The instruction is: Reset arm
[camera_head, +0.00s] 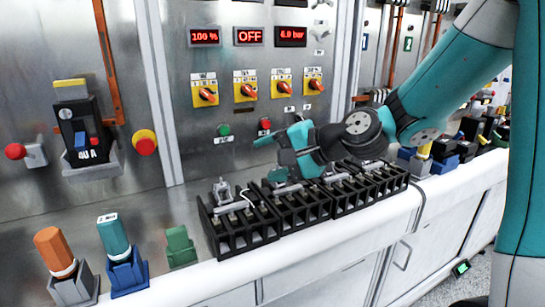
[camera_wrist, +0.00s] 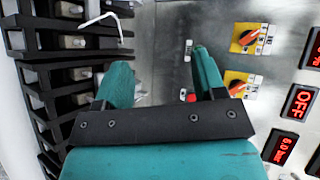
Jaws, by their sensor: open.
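My teal arm reaches in from the right in the camera_head view. My gripper (camera_head: 267,157) is above the black rack (camera_head: 240,238) on the counter, in front of the metal control panel (camera_head: 205,155). In the wrist view my gripper (camera_wrist: 162,62) has its two teal fingers apart, with only panel surface and a small red button (camera_wrist: 188,95) showing between and beyond them. Nothing is held. The rack (camera_wrist: 45,95) is along the left side of the wrist view. A bent white hook-shaped piece (camera_wrist: 100,22) stands out near the left finger.
The panel has orange rotary switches (camera_head: 246,91), a green button (camera_head: 224,130), a red button (camera_head: 265,124) and red displays, one reading OFF (camera_head: 249,36). A breaker marked 4U A (camera_head: 83,130) is at left. Orange (camera_head: 53,248), teal (camera_head: 113,237) and green (camera_head: 180,245) pieces stand at the front left.

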